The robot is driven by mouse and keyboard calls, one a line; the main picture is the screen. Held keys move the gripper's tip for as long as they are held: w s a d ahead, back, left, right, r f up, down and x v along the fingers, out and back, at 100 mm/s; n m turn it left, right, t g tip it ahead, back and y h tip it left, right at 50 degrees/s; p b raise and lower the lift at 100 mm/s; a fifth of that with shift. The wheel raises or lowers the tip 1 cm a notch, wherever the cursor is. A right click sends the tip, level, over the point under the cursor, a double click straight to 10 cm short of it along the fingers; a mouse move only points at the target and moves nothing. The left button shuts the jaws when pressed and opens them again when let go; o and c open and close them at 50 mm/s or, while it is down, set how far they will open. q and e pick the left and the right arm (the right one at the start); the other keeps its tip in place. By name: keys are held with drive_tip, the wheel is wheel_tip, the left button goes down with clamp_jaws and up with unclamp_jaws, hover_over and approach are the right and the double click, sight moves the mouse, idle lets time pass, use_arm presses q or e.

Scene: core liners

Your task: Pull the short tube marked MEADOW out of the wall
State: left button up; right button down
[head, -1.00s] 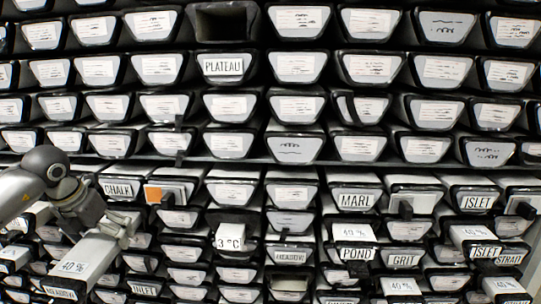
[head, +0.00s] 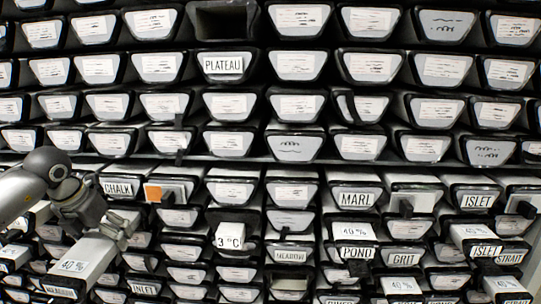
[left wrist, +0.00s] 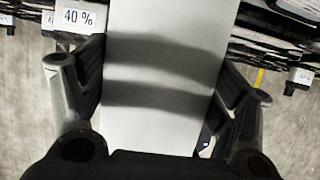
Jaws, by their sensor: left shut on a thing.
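My left gripper (head: 108,228) is shut around a pale tube (head: 95,250) at the lower left of the wall in the head view. The tube points out toward the camera, with "40 %" on its top and a small label (head: 62,293) on its front end, too blurred to read surely. In the left wrist view the pale tube (left wrist: 160,110) runs between the two fingers, one on each side. Another small label (head: 290,256), low in the middle of the wall, looks like MEADOW but is blurred. My right gripper is not in view.
The wall is densely packed with tube ends in black frames. Several other tubes stick out, such as the 3 °C one (head: 230,238) and the ISLET one (head: 484,250). An empty slot (head: 221,22) shows at the top. The CHALK label (head: 118,188) is just above my left gripper.

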use_arm(q)
drive_tip(key=shift+r, duration=0.15)
drive_tip(key=shift+c, duration=1.4)
